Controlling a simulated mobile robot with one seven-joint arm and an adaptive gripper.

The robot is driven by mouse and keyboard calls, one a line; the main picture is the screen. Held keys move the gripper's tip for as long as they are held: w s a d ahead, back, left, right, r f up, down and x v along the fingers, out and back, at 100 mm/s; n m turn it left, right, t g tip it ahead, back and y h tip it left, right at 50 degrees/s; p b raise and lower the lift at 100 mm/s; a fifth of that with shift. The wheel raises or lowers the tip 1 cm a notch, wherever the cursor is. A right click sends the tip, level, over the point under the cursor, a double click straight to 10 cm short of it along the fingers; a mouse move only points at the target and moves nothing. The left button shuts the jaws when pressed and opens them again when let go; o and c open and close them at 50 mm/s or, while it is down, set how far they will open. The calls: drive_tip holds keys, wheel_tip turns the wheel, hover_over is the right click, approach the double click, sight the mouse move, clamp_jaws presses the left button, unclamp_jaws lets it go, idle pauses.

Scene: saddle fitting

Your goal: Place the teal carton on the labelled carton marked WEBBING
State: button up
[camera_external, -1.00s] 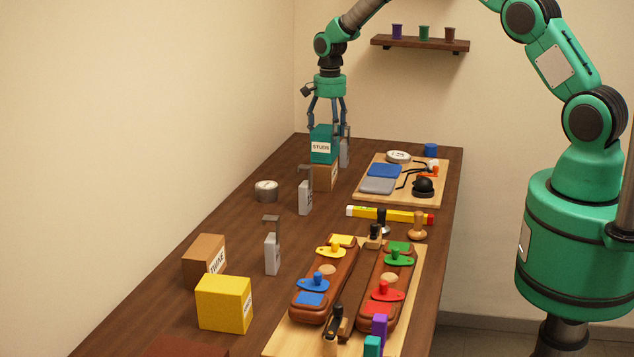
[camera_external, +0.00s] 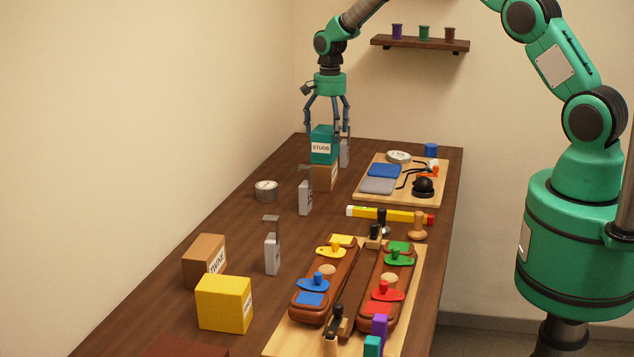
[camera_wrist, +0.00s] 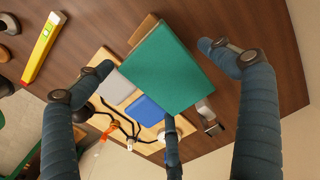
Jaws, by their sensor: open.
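The teal carton (camera_external: 324,145), labelled STUDS, sits on top of a brown carton (camera_external: 325,177) near the far end of the table. The brown carton's label is mostly out of view, so I cannot read it. My gripper (camera_external: 326,125) is above and around the teal carton with its fingers spread. In the wrist view the teal carton's top (camera_wrist: 160,68) lies between the open fingers, with gaps on the sides, and a corner of the brown carton (camera_wrist: 143,28) shows beneath it.
A grey metal stand (camera_external: 305,197) is close in front of the stacked cartons, another (camera_external: 345,152) just behind right. A tool board (camera_external: 440,185) lies to the right. A TWINE carton (camera_external: 203,259) and a yellow carton (camera_external: 224,303) stand at the near left.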

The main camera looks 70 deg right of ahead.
wheel_tip(320, 180, up, 12)
drive_tip(key=shift+f, duration=0.2)
idle(0.4)
idle(0.5)
drive_tip(key=s+a+r+n+t, duration=0.1)
drive_tip(key=s+a+r+n, duration=0.2)
drive_tip(key=s+a+r, duration=0.35)
drive_tip(key=s+a+r+n+t, duration=0.1)
drive_tip(key=s+a+r+n, duration=0.15)
drive_tip(key=a+r, duration=0.7)
drive_tip(key=s+a+r+n, duration=0.3)
drive_tip(key=s+a+r, duration=0.2)
drive_tip(key=a+r, duration=0.3)
drive_tip(key=s+a+r+n+t, duration=0.2)
drive_tip(key=s+a+r+n, duration=0.2)
drive_tip(key=s+a, duration=0.8)
drive_tip(key=s+a+f+n, duration=0.1)
drive_tip(key=s+a+n, duration=0.1)
drive_tip(key=s, duration=0.6)
drive_tip(key=s+a+f+n+t, duration=0.1)
drive_tip(key=s+a+f+n, duration=0.1)
drive_tip(key=s, duration=0.7)
drive_tip(key=shift+s+a+n+t, duration=0.15)
drive_tip(key=shift+a+n+t, duration=0.15)
drive_tip(key=shift+a+n, duration=0.35)
